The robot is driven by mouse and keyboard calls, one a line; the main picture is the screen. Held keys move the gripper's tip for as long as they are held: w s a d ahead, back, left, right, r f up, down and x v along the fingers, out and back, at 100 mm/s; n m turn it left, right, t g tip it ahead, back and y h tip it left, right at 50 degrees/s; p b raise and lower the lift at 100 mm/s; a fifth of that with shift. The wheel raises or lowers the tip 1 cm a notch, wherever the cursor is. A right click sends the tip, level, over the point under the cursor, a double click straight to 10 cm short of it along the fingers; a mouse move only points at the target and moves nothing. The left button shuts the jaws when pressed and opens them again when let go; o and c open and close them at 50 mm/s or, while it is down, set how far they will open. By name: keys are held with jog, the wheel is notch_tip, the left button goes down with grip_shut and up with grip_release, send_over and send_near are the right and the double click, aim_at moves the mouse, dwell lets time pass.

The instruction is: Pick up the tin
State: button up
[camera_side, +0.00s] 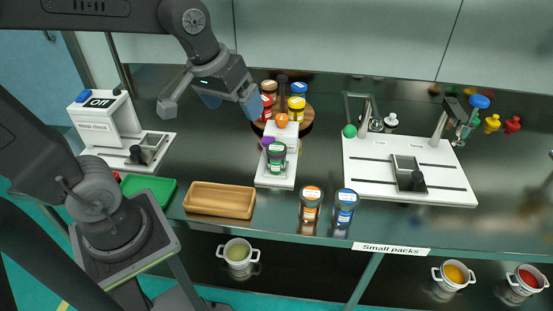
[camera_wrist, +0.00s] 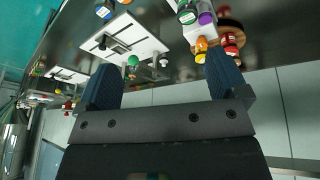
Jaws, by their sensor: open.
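Two small grey metal tins with dark knobs are in the side view, and I cannot tell which one the task means. One tin (camera_side: 153,146) sits on the base of the white vibrating sieve (camera_side: 104,122) at the left. The other tin (camera_side: 404,166) sits on the slotted white board (camera_side: 364,177) at the right. My gripper (camera_side: 230,102) is open and empty, raised above the bench between them, left of the round wooden stand. In the wrist view my gripper (camera_wrist: 162,80) shows two blue fingers spread apart with nothing held between them.
A round wooden stand (camera_side: 304,122) with several jars is right of my gripper. A white rack (camera_side: 276,181) holds a jar. A wooden tray (camera_side: 220,201), green tray (camera_side: 160,187), orange-labelled jar (camera_side: 311,205) and blue-labelled jar (camera_side: 344,208) line the front.

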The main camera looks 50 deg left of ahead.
jog(key=w+a+f+n+g, duration=0.1)
jog(key=w+a+f+n, duration=0.2)
jog(key=w, duration=0.3)
jog(key=w+a+f+n+g, duration=0.1)
jog(key=w+a+f+n, duration=0.15)
jog(key=w, duration=0.35)
jog(key=n+g, duration=0.2)
jog(key=n, duration=0.4)
send_over(278, 146)
notch_tip(278, 146, down, 11)
notch_tip(278, 146, down, 8)
jog(key=shift+a+f, duration=0.1)
jog(key=shift+f, duration=0.05)
jog(key=shift+s+d+f, duration=0.1)
jog(key=shift+s+f, duration=0.1)
jog(key=shift+f, duration=1.15)
jog(key=shift+s+d+f, duration=0.1)
jog(key=shift+s+f, duration=0.05)
jog(key=shift+f, duration=1.15)
jog(key=c, duration=1.1)
jog(key=shift+r, duration=0.1)
